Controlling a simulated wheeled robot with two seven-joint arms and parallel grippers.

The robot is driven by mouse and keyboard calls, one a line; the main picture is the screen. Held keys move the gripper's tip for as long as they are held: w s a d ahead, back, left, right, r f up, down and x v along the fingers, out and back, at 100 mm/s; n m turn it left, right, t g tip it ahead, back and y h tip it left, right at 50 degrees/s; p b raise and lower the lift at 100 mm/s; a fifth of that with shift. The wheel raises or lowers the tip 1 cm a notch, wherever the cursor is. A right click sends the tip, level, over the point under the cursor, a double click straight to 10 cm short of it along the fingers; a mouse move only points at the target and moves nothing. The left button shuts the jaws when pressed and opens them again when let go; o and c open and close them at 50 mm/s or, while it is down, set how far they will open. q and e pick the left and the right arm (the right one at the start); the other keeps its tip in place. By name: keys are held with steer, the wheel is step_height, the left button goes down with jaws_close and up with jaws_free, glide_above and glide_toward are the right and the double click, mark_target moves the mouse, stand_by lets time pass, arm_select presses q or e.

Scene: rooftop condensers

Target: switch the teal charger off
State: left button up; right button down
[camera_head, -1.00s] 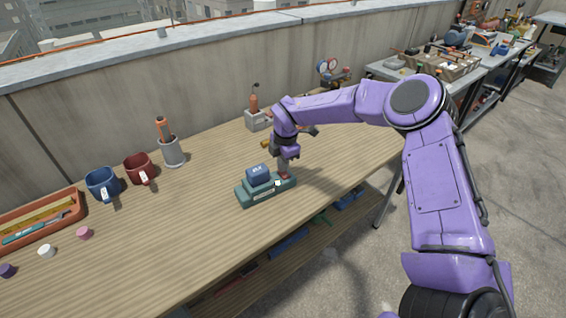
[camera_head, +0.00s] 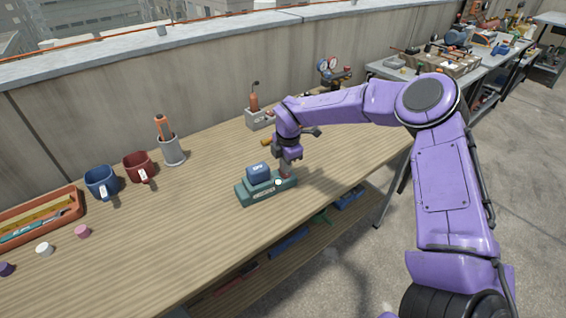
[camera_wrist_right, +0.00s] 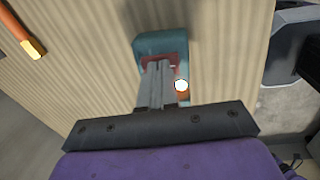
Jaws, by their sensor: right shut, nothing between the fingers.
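The teal charger (camera_head: 265,193) stands on the wooden workbench, with a blue battery block (camera_head: 258,173) seated on its left part. It also shows in the right wrist view (camera_wrist_right: 146,45). A red switch part (camera_wrist_right: 173,58) is at its right end, partly hidden by my fingers. A small bright white round spot (camera_wrist_right: 181,85) is beside the fingers; it also shows in the head view (camera_head: 278,182). My right gripper (camera_head: 285,170) points down, shut and empty, with its fingertips at the red part. Whether they touch it, I cannot tell. My left gripper is out of view.
Behind stand a grey holder with an orange-handled tool (camera_head: 172,150), a red mug (camera_head: 139,166), a blue mug (camera_head: 102,182) and a grey stand (camera_head: 259,119). An orange tray (camera_head: 75,203) is at left.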

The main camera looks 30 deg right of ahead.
mark_target(288, 175)
steer(key=shift+s, duration=0.1)
steer(key=r+p, duration=0.1)
steer(key=r, duration=0.1)
steer(key=r+p, duration=0.1)
steer(key=r, duration=0.2)
steer(key=shift+s, duration=0.2)
step_height(288, 175, up, 9)
steer(key=s+b, duration=0.1)
steer(key=shift+b, duration=0.3)
steer(key=shift+s+f, duration=0.1)
